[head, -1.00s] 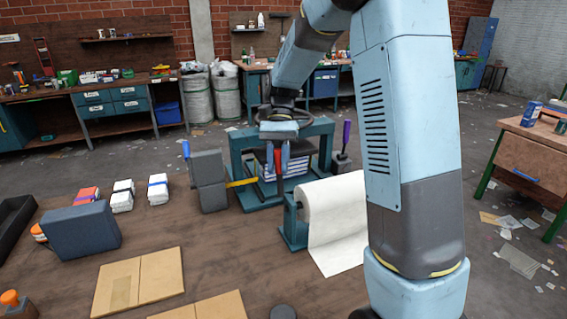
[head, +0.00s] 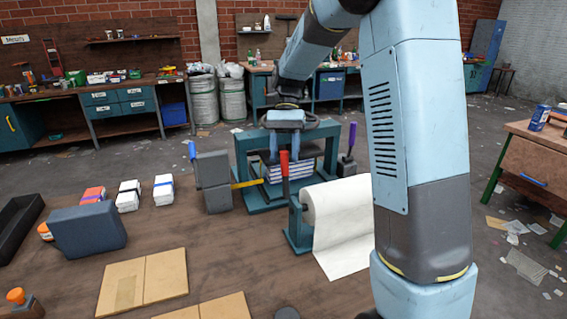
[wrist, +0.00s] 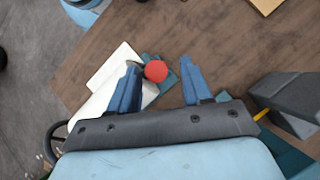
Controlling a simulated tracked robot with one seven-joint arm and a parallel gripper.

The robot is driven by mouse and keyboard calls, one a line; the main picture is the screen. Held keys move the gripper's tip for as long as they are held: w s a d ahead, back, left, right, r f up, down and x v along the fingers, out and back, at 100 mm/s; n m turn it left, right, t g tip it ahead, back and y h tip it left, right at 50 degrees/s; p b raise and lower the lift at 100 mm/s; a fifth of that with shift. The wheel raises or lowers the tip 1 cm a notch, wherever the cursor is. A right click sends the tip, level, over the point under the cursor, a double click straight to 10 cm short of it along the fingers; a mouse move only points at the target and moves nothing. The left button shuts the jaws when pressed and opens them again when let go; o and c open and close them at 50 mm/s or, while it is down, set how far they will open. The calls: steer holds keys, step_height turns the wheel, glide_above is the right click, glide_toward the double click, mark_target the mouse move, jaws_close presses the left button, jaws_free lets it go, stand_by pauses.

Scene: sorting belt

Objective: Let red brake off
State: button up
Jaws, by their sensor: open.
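The brake is a lever with a red grip (head: 284,162) on a dark shaft, standing upright in front of the teal press (head: 262,198) in the head view. In the wrist view its round red end (wrist: 156,71) shows between my finger tips, nearer the left finger. My gripper (wrist: 160,66) is open, with a blue finger on each side. In the head view my gripper (head: 286,148) hangs just behind and above the red grip. I cannot tell whether a finger touches it. The foot of the lever is hard to make out.
A white paper roll (head: 340,220) stands right of the lever. Grey blocks with a blue handle (head: 212,182) stand left, with a yellow bar (head: 247,183) between. A purple handle (head: 352,136) rises at the right. Boards (head: 145,282) lie in front.

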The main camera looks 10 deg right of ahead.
steer(key=v, duration=1)
steer(key=shift+w, duration=0.2)
steer(key=shift+d+r, duration=0.1)
steer(key=shift+r, duration=0.05)
steer(key=s+d+r+n+t, duration=0.1)
steer(key=s+d+r+t, duration=0.15)
steer(key=s, duration=0.55)
steer(key=s+d+r+n+t, duration=0.15)
steer(key=s+t, duration=0.25)
steer(key=s, duration=0.4)
steer(key=s+d+f+n+t+h, duration=0.1)
steer(key=s+f+t, duration=0.1)
steer(key=s, duration=0.4)
steer(key=s+d+f+n+t+h, duration=0.1)
steer(key=s+d+f+t, duration=0.1)
steer(key=s, duration=0.5)
steer(key=shift+n+t, duration=0.35)
steer(key=shift+t, duration=0.5)
steer(key=shift+d, duration=0.1)
steer(key=shift+c, duration=0.6)
